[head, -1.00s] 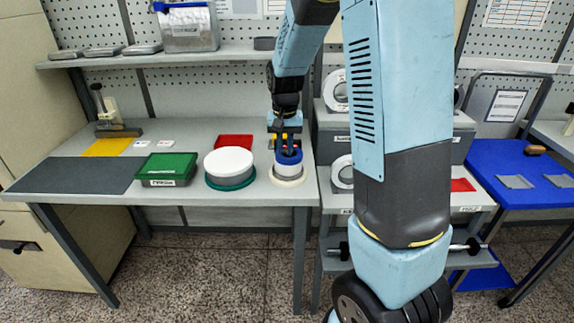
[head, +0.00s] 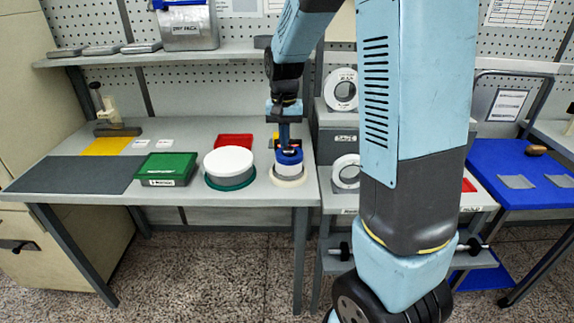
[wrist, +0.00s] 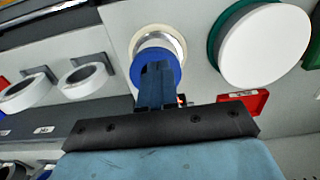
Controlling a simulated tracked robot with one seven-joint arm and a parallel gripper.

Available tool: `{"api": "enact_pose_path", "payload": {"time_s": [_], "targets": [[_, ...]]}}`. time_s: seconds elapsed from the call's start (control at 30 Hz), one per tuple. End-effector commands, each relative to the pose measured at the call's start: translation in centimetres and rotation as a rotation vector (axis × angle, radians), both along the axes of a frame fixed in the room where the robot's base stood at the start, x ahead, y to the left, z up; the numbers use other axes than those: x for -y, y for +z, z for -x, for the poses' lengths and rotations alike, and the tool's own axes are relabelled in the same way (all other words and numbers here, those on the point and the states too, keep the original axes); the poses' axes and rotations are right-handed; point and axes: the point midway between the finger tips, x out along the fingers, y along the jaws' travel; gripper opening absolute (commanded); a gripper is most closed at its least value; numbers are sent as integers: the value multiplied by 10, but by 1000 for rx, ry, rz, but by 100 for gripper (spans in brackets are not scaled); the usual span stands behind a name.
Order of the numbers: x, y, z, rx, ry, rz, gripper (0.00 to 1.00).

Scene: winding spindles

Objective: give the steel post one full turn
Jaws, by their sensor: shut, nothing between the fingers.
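The steel post (head: 287,171) shows as a pale silvery cylinder under a blue top (head: 289,157), on a cream round base (head: 289,182) near the bench's right end. In the wrist view its silver side (wrist: 152,42) shows between the cream ring (wrist: 176,36) and the blue top (wrist: 172,66). My gripper (head: 286,148) points down over the blue top. In the wrist view the fingers of my gripper (wrist: 157,72) are together and overlap the blue top's near part. Whether the tips touch it I cannot tell.
A white-topped drum (head: 229,161) on a green base stands just left of the post. A red tray (head: 234,141) lies behind, and a green box (head: 167,167) farther left. White ring spools (head: 341,92) stand on grey boxes at the right. The bench's front edge is close.

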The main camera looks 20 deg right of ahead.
Motion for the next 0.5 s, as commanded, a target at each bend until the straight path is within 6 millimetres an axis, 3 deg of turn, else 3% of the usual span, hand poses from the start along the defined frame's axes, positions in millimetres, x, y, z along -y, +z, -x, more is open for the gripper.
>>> {"api": "enact_pose_path", "payload": {"time_s": [0.2, 0.5], "targets": [[1, 15, -1, 4, -1, 0, 0], [1, 16, -1, 5, -1, 1, 0]]}}
